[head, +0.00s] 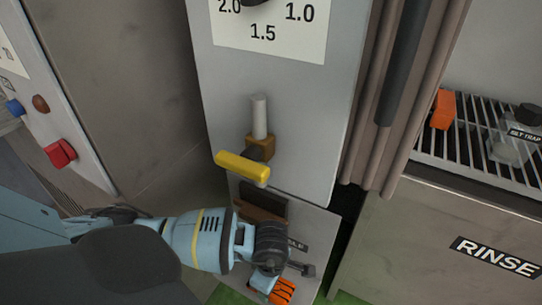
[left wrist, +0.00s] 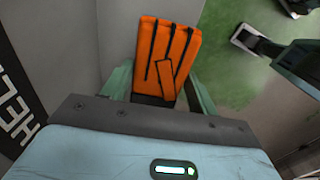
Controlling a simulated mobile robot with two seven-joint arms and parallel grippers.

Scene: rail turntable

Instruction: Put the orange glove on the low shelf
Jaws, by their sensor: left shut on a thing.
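The orange glove (left wrist: 180,48) is held between the green fingers of my left gripper (left wrist: 160,92) in the left wrist view. Its ribbed finger part points away from the gripper. In the head view a bit of the glove (head: 285,291) shows at the bottom, below my left gripper (head: 268,281), in front of the lower grey panel. My left gripper is shut on it. I cannot make out the low shelf for sure; a brown ledge (head: 260,216) with a dark recess shows on the lower panel. My right gripper is not in view.
A yellow handle (head: 242,167) sticks out from the grey cabinet (head: 300,125) above my gripper. To the right, a wire rack (head: 477,150) carries an orange item (head: 443,109) above a panel marked RINSE (head: 497,256). In the left wrist view, partial lettering (left wrist: 18,95) shows at left and green floor (left wrist: 230,75) beyond.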

